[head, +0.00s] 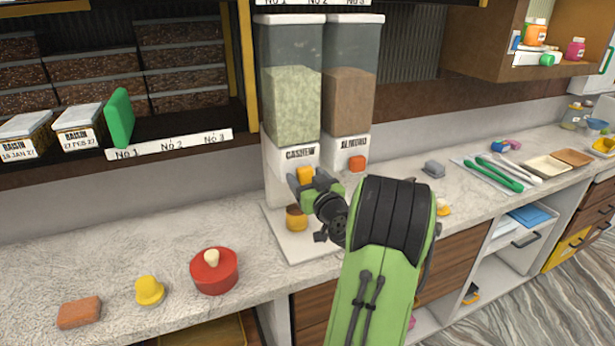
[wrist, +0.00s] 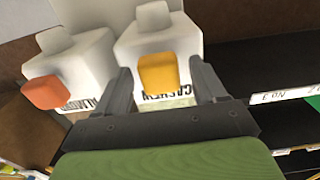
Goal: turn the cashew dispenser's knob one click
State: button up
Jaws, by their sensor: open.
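The cashew dispenser (head: 292,110) is the left of two clear hoppers, filled with pale pieces and labelled CASHEW. Its yellow knob (head: 305,174) sits below the label, partly covered by my gripper (head: 311,186). In the wrist view the yellow knob (wrist: 158,73) lies between the two open fingers of my gripper (wrist: 161,70). Gaps show on both sides of the knob, so the fingers are not closed on it. The wrist view shows the CASHEW label upside down.
The almond dispenser (head: 348,100) stands right beside it, with an orange knob (head: 357,163). A small amber jar (head: 296,218) stands on the white base under the cashew spout. A red lidded pot (head: 214,271) is on the counter to the left.

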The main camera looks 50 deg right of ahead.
jog(key=c, duration=1.1)
jog(key=shift+o, duration=0.2)
jog(key=shift+m, duration=0.3)
jog(key=m+b, duration=0.1)
jog(key=m, duration=0.3)
jog(key=shift+b, duration=0.35)
jog(key=m, duration=0.4)
jog(key=shift+r, duration=0.1)
jog(key=m, duration=0.5)
jog(key=shift+m+p, duration=0.7)
jog(key=shift+m, duration=1.3)
